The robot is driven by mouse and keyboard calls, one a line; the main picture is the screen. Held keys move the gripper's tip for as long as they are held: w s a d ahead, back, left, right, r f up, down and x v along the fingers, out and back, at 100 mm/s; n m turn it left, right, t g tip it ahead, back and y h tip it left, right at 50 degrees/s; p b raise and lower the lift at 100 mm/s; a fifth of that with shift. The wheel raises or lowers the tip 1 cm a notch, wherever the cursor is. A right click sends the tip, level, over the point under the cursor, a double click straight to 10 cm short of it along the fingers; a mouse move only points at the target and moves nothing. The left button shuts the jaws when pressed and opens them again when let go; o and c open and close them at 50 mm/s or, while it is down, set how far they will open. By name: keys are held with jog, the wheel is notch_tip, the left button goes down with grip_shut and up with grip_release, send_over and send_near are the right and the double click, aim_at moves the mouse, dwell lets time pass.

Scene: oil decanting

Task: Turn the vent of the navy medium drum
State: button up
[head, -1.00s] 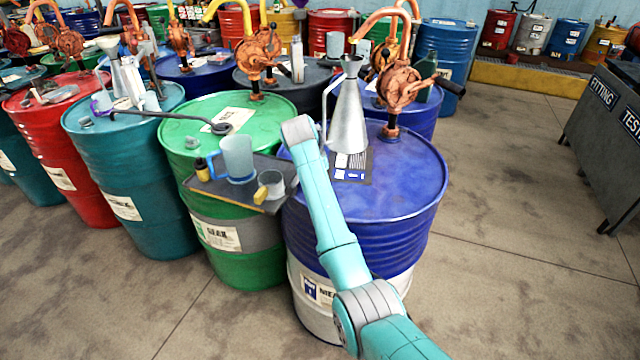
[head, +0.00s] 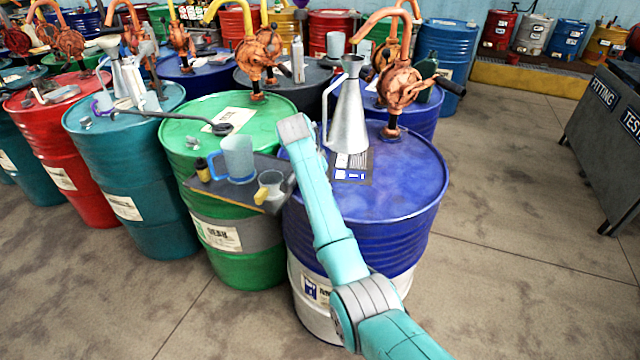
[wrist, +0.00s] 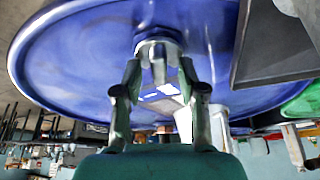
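The navy medium drum (head: 400,230) stands in front, with a white lower band and label partly behind my arm. Its blue lid (wrist: 90,50) fills the upper wrist view. The small grey metal vent (wrist: 158,46) shows near the lid's rim in the wrist view. My gripper (wrist: 159,68) has a finger on each side of the vent, close against it, and looks shut on it. In the head view my arm hides the vent and gripper.
A metal funnel jug (head: 349,112) and an orange hand pump (head: 400,88) stand on the navy lid. A dark tray (head: 222,189) with a blue-handled jug (head: 237,158) and small cup (head: 270,186) is left of my arm. Open floor lies right.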

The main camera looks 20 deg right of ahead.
jog(key=v, duration=1.2)
dwell(0.3)
